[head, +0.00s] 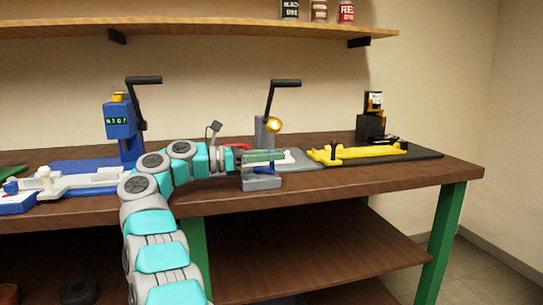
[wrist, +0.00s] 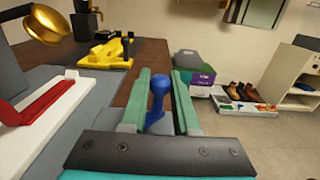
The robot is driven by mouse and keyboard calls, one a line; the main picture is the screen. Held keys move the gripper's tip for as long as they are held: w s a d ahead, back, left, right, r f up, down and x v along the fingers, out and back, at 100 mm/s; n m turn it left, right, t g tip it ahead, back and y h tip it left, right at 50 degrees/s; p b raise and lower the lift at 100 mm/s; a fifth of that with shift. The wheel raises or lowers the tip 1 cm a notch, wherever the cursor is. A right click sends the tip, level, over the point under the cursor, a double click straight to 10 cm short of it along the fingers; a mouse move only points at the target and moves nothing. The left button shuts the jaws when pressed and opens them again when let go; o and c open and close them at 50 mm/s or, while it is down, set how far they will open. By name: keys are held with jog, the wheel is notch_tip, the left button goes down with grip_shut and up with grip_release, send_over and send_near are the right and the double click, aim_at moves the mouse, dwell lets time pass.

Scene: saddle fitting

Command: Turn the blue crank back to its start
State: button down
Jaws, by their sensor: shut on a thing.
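The blue crank shows in the wrist view as a blue knob (wrist: 157,92) standing between my two green fingers. In the head view, its small blue handle (head: 265,169) shows under my fingers, above a grey block at the table's front edge. My gripper (head: 282,156) reaches in from the left, and its fingers also fill the middle of the wrist view (wrist: 163,78). It is shut on the crank knob. The lower part of the crank is hidden by the fingers and the gripper's dark body.
A red handle on a white block (wrist: 48,103) is to the left in the wrist view. A yellow fixture (head: 355,152) lies right; a blue press (head: 120,120) stands left.

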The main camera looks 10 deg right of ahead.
jog(key=c, duration=0.7)
grip_release()
jog(key=shift+o, duration=0.2)
jog(key=a+p, duration=0.1)
jog(key=a, duration=0.5)
jog(key=shift+a, duration=0.85)
